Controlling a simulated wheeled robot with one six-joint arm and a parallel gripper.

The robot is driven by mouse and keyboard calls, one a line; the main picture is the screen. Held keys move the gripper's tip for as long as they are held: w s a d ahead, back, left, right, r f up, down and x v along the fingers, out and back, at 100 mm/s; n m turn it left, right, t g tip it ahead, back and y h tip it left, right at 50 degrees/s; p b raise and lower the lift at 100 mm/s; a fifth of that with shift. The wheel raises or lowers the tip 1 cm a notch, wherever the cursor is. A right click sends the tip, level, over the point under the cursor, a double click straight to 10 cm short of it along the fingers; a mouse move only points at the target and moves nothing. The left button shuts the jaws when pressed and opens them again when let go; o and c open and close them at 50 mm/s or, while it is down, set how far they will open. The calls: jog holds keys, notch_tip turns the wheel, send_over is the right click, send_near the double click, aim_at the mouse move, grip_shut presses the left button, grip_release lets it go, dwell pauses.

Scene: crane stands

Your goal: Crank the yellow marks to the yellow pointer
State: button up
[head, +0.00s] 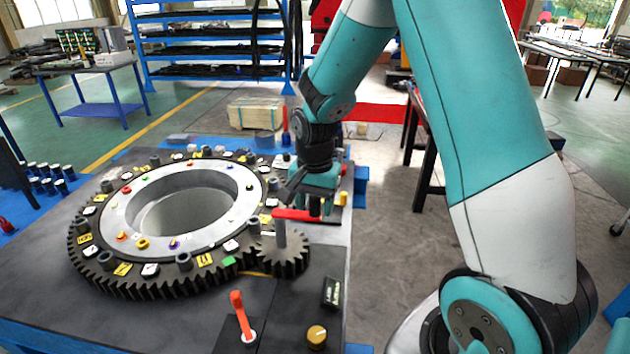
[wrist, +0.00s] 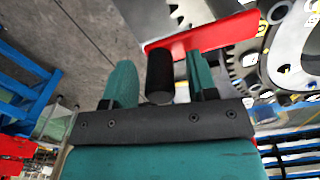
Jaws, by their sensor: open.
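The large dark toothed ring (head: 130,288) lies flat on the bench and carries yellow marks (head: 123,269) among white and green ones. A small gear (head: 285,262) meshes at its right side, with a grey post and a red crank arm (head: 295,214) above. My gripper (head: 316,208) points down at the crank's outer end. In the wrist view, the black crank handle (wrist: 159,76) stands between the open fingers, with visible gaps on both sides. A yellow strip (head: 256,274) shows by the small gear; I cannot tell whether it is the pointer.
An orange-red lever (head: 238,308), a yellow knob (head: 317,336) and a black labelled block (head: 332,292) stand at the bench front. Several dark cylinders (head: 50,178) stand at the left. A wooden crate (head: 255,114) and blue shelves (head: 215,48) are behind. Floor is open right of the bench.

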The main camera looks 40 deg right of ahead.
notch_tip(320, 180, up, 17)
jog(key=b, duration=0.2)
dwell(1.1)
